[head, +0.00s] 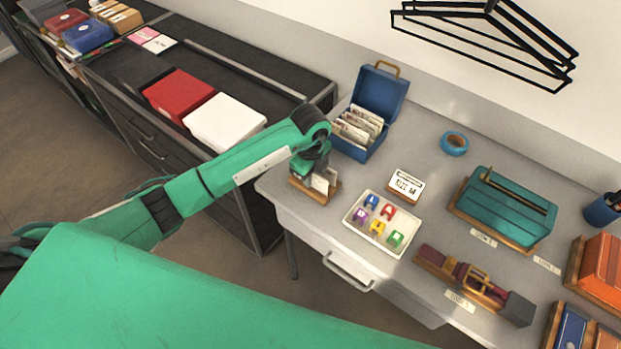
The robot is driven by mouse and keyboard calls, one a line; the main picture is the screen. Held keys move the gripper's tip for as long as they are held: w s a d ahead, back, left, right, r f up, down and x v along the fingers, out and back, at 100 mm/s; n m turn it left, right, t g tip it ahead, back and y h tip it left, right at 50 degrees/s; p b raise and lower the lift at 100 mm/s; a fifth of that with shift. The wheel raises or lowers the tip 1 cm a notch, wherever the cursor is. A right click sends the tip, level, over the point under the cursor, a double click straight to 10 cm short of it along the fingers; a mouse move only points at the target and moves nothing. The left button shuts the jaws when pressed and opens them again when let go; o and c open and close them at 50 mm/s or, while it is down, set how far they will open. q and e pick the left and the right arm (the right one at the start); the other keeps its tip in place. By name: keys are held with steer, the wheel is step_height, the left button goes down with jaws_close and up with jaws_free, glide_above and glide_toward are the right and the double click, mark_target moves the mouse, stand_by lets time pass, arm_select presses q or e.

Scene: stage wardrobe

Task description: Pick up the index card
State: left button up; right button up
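A small white card (323,182), which looks like the index card, stands upright at a small wooden holder (308,193) near the table's left front edge. My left gripper (316,175) is right at the card, reaching down over the holder. Its fingers are partly hidden by the gripper body, and I cannot tell whether they are closed on the card or only beside it. My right gripper is not in view.
A blue open file box (368,148) with cards stands behind the gripper. A lettered sign (406,184) and a white tray (352,224) of coloured clips are to the right. Further right are a teal case (505,208) and blue tape (454,143).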

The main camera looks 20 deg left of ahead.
arm_select(q)
jaws_close()
steer(key=shift+r, duration=0.1)
